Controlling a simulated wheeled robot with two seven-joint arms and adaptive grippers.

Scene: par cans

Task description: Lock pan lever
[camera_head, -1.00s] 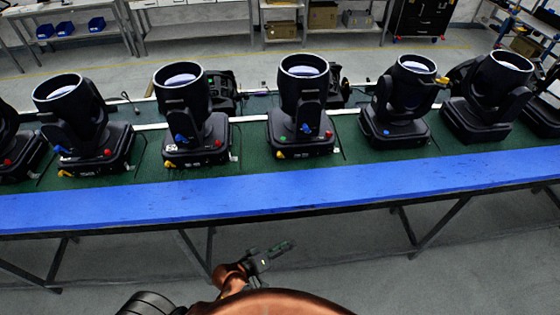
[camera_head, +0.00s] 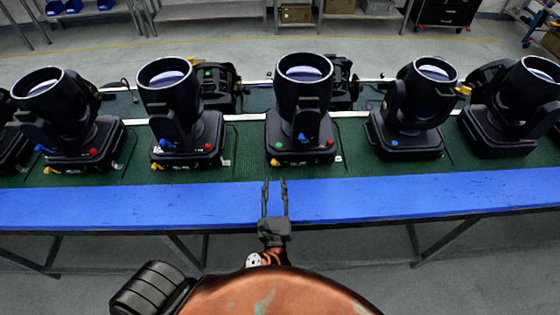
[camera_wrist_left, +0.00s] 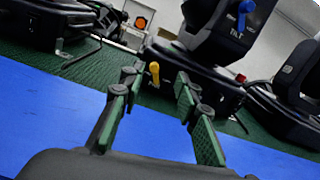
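A row of black par cans stands on the green strip of the bench. The centre par can (camera_head: 303,105) has a yellow lever (camera_head: 274,161) at its base's front left corner, a blue lever (camera_head: 301,138) on its yoke and a red knob (camera_head: 330,143). My left gripper (camera_head: 275,186) is open and empty over the blue front strip, short of that base. In the left wrist view the yellow lever (camera_wrist_left: 154,73) shows between the open fingers (camera_wrist_left: 157,82), beyond the tips. The blue lever (camera_wrist_left: 245,7) sits beside a "TILT" label. My right gripper is not in view.
Neighbouring par cans stand left (camera_head: 179,115) and right (camera_head: 411,108) of the centre one, with gaps between. The blue front strip (camera_head: 400,195) of the bench is bare. Cables lie on the green surface.

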